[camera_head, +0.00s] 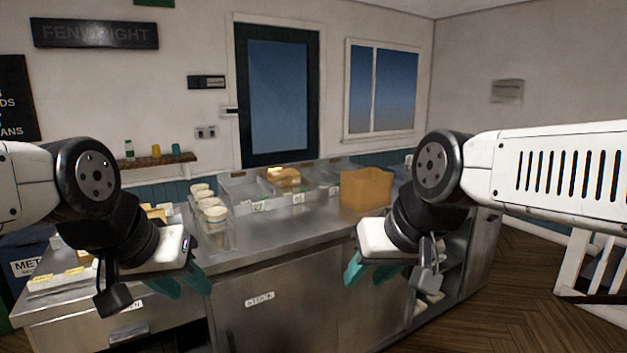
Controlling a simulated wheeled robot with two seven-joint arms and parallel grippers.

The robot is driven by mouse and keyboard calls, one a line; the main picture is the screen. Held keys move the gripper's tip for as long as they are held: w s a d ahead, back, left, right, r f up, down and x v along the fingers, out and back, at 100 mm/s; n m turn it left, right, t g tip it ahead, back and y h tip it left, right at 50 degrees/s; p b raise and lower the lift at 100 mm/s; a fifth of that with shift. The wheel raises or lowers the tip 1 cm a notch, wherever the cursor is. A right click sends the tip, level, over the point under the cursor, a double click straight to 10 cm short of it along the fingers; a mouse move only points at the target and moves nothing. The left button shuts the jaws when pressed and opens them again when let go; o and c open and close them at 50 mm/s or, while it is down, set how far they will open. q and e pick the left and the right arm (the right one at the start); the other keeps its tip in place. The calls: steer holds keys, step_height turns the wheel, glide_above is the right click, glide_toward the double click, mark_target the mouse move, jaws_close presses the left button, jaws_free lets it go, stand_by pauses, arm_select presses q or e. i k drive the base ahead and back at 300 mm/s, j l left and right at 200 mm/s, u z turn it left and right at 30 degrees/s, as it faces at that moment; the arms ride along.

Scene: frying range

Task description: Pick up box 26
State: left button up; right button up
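I cannot pick out a box marked 26, because the small number tags are too small to read for sure. Several clear trays (262,190) with white number tags stand in a row on the steel counter, one holding brown food. A brown open-topped container (366,188) stands at their right end. My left gripper (193,292) is in front of the counter at left, with its teal fingers apart and nothing between them. My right gripper (364,281) is in front of the counter below the brown container, also with fingers apart and empty.
Stacked pale cups (213,212) stand in a clear holder left of the trays. The steel counter (275,235) has clear room in front of the trays. A lower left worktop (70,300) bears yellow tags. A white wooden frame (600,265) stands at right, beyond open floor (520,290).

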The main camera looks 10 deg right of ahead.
mark_target(282, 183)
steer(key=i+j+z, duration=0.15)
steer(key=i+j, duration=0.15)
steer(key=i+j+z, duration=0.1)
steer(key=i+j, duration=0.15)
steer(key=j, duration=0.2)
steer(key=i+j+z, duration=0.15)
steer(key=j, duration=0.25)
steer(key=i+j+z, duration=0.15)
steer(key=i+j, duration=0.2)
steer(key=j, duration=0.1)
